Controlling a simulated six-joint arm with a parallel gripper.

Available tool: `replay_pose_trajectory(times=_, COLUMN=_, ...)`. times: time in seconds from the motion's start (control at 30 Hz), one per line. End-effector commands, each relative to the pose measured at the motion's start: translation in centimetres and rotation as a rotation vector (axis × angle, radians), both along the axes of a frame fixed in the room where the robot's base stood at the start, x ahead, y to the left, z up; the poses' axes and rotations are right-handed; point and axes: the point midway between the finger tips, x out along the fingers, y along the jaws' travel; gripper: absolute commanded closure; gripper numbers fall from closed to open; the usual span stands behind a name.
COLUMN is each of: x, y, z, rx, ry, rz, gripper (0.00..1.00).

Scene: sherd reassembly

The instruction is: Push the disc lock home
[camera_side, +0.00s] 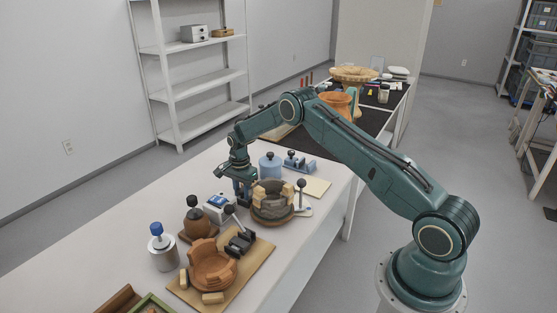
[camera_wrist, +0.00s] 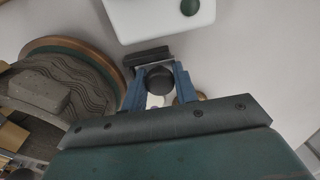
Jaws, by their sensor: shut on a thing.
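The round disc (camera_side: 272,219) has a wooden rim and carries a partly rebuilt grey vessel (camera_side: 268,196) with tan blocks around it. In the wrist view the disc's rim (camera_wrist: 85,42) and the grey patterned vessel wall (camera_wrist: 80,88) are at the left. My gripper (camera_side: 242,196) is low beside the disc's left side. In the wrist view its blue fingers (camera_wrist: 160,84) are shut on a round black knob (camera_wrist: 158,78), which I take to be the disc lock. A dark bar (camera_wrist: 148,56) lies just beyond the knob. The lock's lower part is hidden.
A white device (camera_side: 217,209) stands close to my gripper. A blue canister (camera_side: 270,167) stands behind.

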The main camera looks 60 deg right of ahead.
Motion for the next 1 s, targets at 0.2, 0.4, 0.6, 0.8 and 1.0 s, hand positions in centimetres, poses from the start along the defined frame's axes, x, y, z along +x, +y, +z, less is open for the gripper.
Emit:
replay_pose_trajectory(times=0.2, x=-0.8, y=0.1, z=-0.4, rx=0.004, ry=0.011, rz=0.002, gripper=0.84)
replay_pose_trajectory(times=0.4, x=-1.3, y=0.2, z=-0.4, rx=0.005, ry=0.012, rz=0.002, gripper=0.84)
replay_pose_trajectory(times=0.6, x=-1.5, y=0.2, z=-0.5, rx=0.005, ry=0.013, rz=0.002, gripper=0.56)
replay_pose_trajectory(times=0.8, x=-1.6, y=0.2, z=-0.6, rx=0.006, ry=0.017, rz=0.001, gripper=0.55)
replay_pose_trajectory(times=1.0, x=-1.7, y=0.1, z=-0.2, rx=0.006, ry=0.018, rz=0.0, gripper=0.55)
